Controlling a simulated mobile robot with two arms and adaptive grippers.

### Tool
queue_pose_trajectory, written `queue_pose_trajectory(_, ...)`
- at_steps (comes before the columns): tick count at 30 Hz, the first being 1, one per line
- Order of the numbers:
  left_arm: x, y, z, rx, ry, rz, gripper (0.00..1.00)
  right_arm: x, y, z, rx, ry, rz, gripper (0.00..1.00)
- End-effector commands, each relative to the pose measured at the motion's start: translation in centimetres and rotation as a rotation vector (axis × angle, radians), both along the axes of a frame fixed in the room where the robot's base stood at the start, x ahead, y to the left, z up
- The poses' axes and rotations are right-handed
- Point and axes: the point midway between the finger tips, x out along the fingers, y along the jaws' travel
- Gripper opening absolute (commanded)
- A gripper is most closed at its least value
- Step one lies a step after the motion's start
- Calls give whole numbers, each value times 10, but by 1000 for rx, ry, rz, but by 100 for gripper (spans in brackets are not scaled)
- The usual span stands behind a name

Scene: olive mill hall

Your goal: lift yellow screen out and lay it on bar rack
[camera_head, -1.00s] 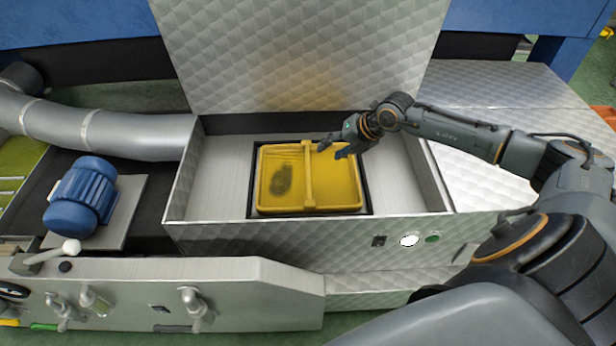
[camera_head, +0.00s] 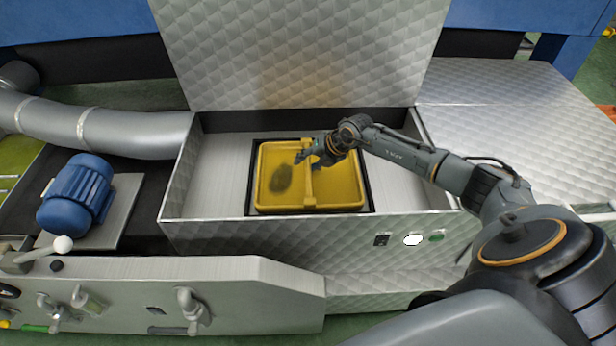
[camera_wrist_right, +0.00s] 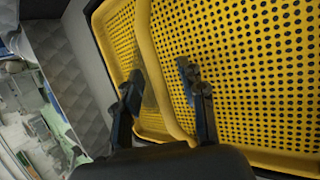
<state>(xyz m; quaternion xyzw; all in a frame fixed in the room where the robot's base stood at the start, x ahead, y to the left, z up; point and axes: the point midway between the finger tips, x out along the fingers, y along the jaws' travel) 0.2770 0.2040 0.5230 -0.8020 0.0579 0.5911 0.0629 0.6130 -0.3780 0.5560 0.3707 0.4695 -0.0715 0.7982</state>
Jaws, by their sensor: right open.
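The yellow screen (camera_head: 340,190) is a shallow rectangular tray with a raised central bar, seated in the dark-framed opening of the metal housing. A dark patch shows on its left half. In the right wrist view the screen (camera_wrist_right: 245,60) is perforated and its handle bar (camera_wrist_right: 158,75) runs between my fingers. My right gripper (camera_head: 307,157) is open over the bar near the screen's far part; in the right wrist view the open fingers (camera_wrist_right: 160,85) lie on either side of the bar. Contact cannot be told. My left gripper is not in view. I cannot identify a bar rack.
The housing's front wall (camera_head: 300,232) and raised quilted lid (camera_head: 300,50) bound the opening. A blue motor (camera_head: 76,195) and grey pipe (camera_head: 120,130) stand at left. A flat quilted metal top (camera_head: 510,100) at right is clear.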

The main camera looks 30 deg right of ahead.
Motion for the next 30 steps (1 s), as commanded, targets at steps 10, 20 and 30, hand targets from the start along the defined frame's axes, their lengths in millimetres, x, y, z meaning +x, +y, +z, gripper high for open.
queue_pose_trajectory(10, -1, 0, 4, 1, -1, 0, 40, 2, 1, -2, -1, -1, 0, 31)
queue_pose_trajectory(20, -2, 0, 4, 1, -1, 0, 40, 3, 1, 0, 1, -5, -1, 0)
queue_pose_trajectory(30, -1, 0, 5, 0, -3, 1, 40, 3, 1, 5, 0, -6, 0, 0)
